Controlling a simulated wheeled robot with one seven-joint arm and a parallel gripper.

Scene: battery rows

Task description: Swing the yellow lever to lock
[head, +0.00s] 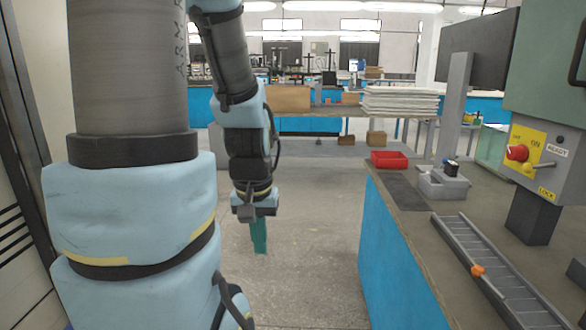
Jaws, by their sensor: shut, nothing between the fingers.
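A control box (563,178) hangs under a green-grey housing at the right edge. Its face carries a yellow plate (525,137) with a red knob (517,153). A short lever-like rod (545,165) sticks out beside the knob, between a white READY label (557,150) and a yellow LOCK label (547,193). The rod looks grey; I cannot make out a yellow lever. My gripper (259,248) points down with teal fingers shut and empty, over the open floor left of the bench and well away from the box.
The blue-sided bench (400,255) stands between my gripper and the box. On it are a grey roller track (488,262) with an orange piece (478,270), a grey fixture (442,187) and a red tray (389,160). The floor (315,235) left of the bench is clear.

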